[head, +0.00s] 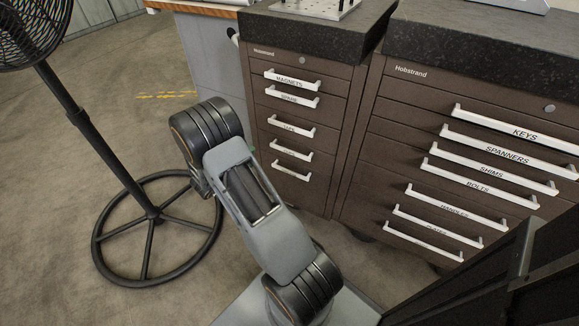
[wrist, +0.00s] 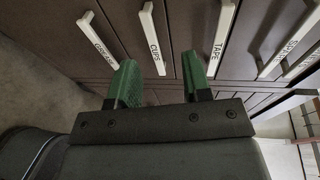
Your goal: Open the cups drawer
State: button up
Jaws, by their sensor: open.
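The cups drawer's white bar handle (wrist: 153,40), labelled CUPS, shows upright in the wrist view. My gripper (wrist: 159,64) has two green fingers, apart and empty, one on each side of the line of this handle. I cannot tell how far the fingertips are from it. In the head view, the handle fourth from the top (head: 291,150) on the left brown cabinet (head: 340,110) matches its place below TAPE, but its label is too small to read. All drawers there look shut. My arm hides most of the gripper in the head view.
The tape handle (wrist: 220,38) is right of the fingers, and another handle (wrist: 100,38) is left. A wider cabinet (head: 400,130) with several drawers stands at right. A black fan (head: 150,205) stands on the floor at left. Open floor lies behind the fan.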

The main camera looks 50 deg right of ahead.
aim_at(289, 152)
jog(key=s+d+f+m+g+h+b, duration=0.2)
jog(key=s+f+m+g, duration=0.1)
jog(key=s+f+g, duration=0.1)
jog(key=d, duration=0.4)
jog(key=s+d+b, duration=0.1)
jog(key=d, duration=0.3)
jog(key=s+d+b, duration=0.1)
jog(key=d, duration=0.3)
jog(key=shift+c, duration=0.3)
grip_shut()
